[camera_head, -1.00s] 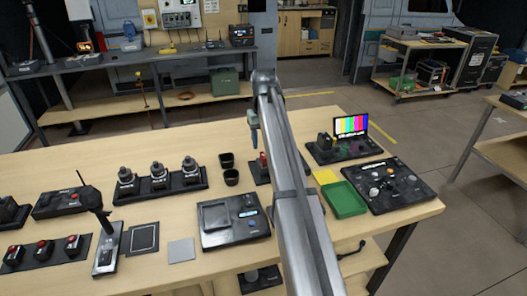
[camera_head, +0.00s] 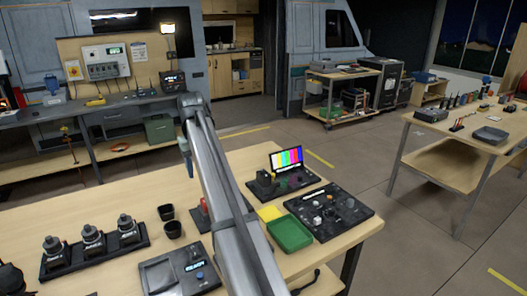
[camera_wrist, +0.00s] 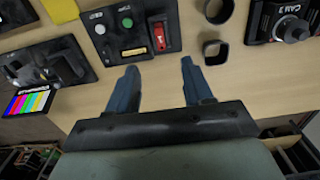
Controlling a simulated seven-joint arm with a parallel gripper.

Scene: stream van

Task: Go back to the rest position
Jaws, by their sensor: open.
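My gripper shows in the wrist view (camera_wrist: 160,85) with its two blue fingers spread apart and nothing between them. It hangs above the wooden table (camera_wrist: 155,72), whose bare top shows below the fingers. In the head view my arm reaches out over the table, and the gripper (camera_head: 187,160) is seen small at its far end, pointing down. A black panel with a green button and a red switch (camera_wrist: 133,28) lies just beyond the fingers in the wrist view.
A green tray (camera_head: 290,234), a black control board (camera_head: 328,210) and a colour-bar screen (camera_head: 287,159) stand right of my arm. Two black cups (camera_head: 170,222) and a rack of camera units (camera_head: 92,240) stand left. A second table (camera_head: 460,170) is at right, across open floor.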

